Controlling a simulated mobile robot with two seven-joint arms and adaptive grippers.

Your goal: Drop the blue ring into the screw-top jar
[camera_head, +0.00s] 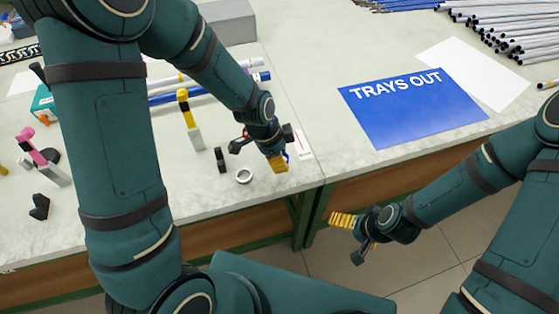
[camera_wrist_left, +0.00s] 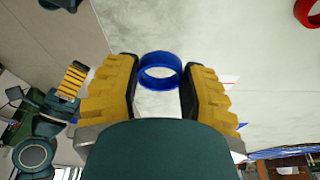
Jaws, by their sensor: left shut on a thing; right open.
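My left gripper (camera_head: 278,163) is shut on the blue ring (camera_wrist_left: 160,70), which sits upright between its yellow fingertips in the left wrist view. In the head view only a sliver of blue shows beside the fingers, above the bench near its front edge. A small silvery round thing (camera_head: 244,175) stands on the bench just left of the gripper; I cannot tell whether it is a ring or a low jar. I cannot make out a screw-top jar for certain; my left arm hides part of the bench. My right gripper (camera_head: 342,220) is open and empty, off the bench's front edge.
A small black part (camera_head: 221,160) and a yellow-topped upright tool (camera_head: 188,118) stand left of the gripper. A blue "TRAYS OUT" sheet (camera_head: 412,108) lies to the right, with many rods (camera_head: 510,30) behind. A red ring (camera_wrist_left: 309,12) shows in the left wrist view.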

